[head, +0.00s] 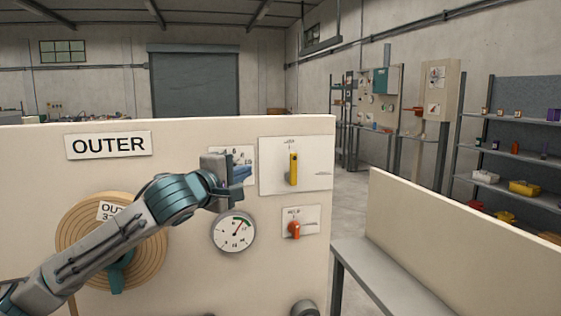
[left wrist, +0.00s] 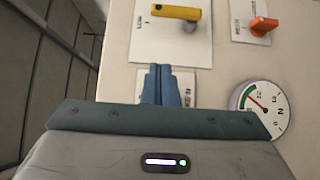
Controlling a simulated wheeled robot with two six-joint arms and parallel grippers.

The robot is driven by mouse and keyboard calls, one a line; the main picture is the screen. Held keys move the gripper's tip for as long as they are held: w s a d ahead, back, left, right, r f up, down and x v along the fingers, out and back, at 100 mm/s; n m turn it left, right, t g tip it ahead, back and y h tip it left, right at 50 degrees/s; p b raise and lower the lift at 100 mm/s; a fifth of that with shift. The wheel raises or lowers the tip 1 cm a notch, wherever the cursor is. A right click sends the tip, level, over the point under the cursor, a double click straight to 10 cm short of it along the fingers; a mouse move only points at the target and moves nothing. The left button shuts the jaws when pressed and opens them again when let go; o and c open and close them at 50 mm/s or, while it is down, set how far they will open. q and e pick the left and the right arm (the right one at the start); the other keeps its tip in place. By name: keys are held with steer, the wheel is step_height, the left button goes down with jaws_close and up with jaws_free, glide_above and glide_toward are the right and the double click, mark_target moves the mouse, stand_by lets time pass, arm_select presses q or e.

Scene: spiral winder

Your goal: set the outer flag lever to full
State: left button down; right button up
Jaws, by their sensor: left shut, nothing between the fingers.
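A yellow lever (head: 294,169) stands upright on a white plate (head: 315,178) at the upper right of the panel marked OUTER. Small marks are printed above and to the right of it, too small to read. In the left wrist view the yellow lever (left wrist: 176,12) shows at the top edge. My left gripper (head: 242,173) is shut and empty, left of the lever and apart from it, in front of a smaller numbered plate (head: 247,155) that it partly hides. Its blue fingers (left wrist: 160,86) show together in the left wrist view. My right gripper is not in view.
Below the lever is an orange knob (head: 294,229) on its own plate. A round gauge (head: 234,231) is left of it. A wound wooden disc (head: 70,235) is at the left, partly behind my arm. A low wall (head: 450,215) and bench (head: 375,275) stand to the right.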

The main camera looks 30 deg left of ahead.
arm_select(q)
steer(key=w+p, duration=0.2)
steer(key=p, duration=0.5)
glide_toward(293, 169)
steer(key=w+a+r, duration=0.2)
steer(key=w+a, duration=0.2)
steer(key=w, duration=0.1)
steer(key=shift+w+d+p, duration=0.75)
steer(key=shift+w+d, duration=0.05)
steer(key=shift+d, duration=0.1)
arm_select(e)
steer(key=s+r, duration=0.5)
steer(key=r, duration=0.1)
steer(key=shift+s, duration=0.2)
arm_select(q)
steer(key=shift+r, duration=0.1)
